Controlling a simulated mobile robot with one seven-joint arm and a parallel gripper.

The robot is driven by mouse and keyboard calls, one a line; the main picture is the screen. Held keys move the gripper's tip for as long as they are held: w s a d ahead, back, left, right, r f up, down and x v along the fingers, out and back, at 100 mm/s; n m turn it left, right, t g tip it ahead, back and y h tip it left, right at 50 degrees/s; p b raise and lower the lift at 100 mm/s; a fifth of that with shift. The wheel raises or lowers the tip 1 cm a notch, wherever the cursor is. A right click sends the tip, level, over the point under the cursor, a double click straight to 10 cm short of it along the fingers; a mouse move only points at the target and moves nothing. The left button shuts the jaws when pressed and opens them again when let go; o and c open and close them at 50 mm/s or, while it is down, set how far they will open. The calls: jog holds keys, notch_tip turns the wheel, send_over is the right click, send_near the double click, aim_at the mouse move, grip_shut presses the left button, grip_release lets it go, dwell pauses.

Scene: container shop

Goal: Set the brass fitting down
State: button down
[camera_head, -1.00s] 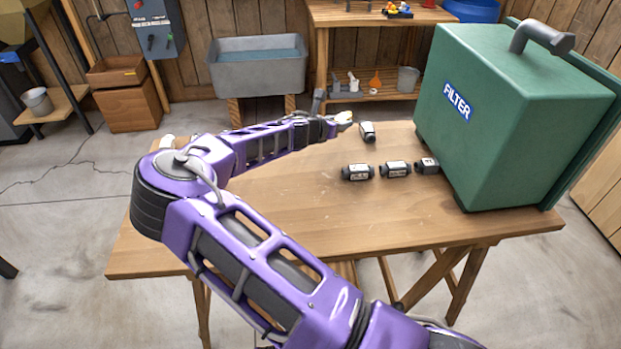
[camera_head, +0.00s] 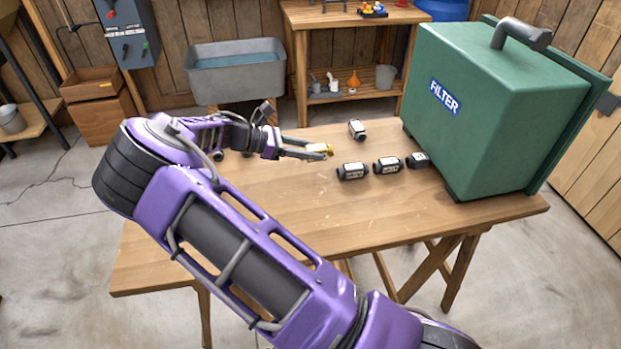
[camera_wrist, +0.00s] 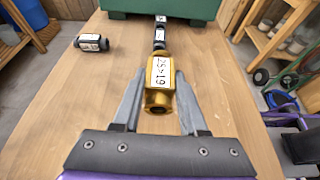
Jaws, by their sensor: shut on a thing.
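The brass fitting is a gold-coloured piece with a white label, seen in the wrist view (camera_wrist: 159,88) and small in the head view (camera_head: 320,148). My gripper (camera_head: 318,151) is shut on it, with one finger on each side in the wrist view (camera_wrist: 158,97). The fitting is over the wooden table (camera_head: 300,205), left of a row of black fittings in the head view. I cannot tell whether it touches the tabletop.
The row holds three black labelled fittings (camera_head: 353,171), (camera_head: 387,165), (camera_head: 418,160). Another black fitting (camera_head: 357,129) lies behind it. A large green FILTER box (camera_head: 500,110) fills the table's right end. The front of the table is clear.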

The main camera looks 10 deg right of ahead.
aim_at(310, 182)
notch_tip(310, 182, down, 8)
jog(key=shift+f+b, duration=0.1)
jog(key=shift+b, duration=0.4)
jog(key=shift+c, duration=2.2)
grip_release()
jog(key=shift+a, duration=0.15)
jog(key=v, duration=1.1)
jog(key=shift+a+r+p, duration=0.2)
jog(key=shift+a+p, duration=0.1)
jog(key=shift+a, duration=0.05)
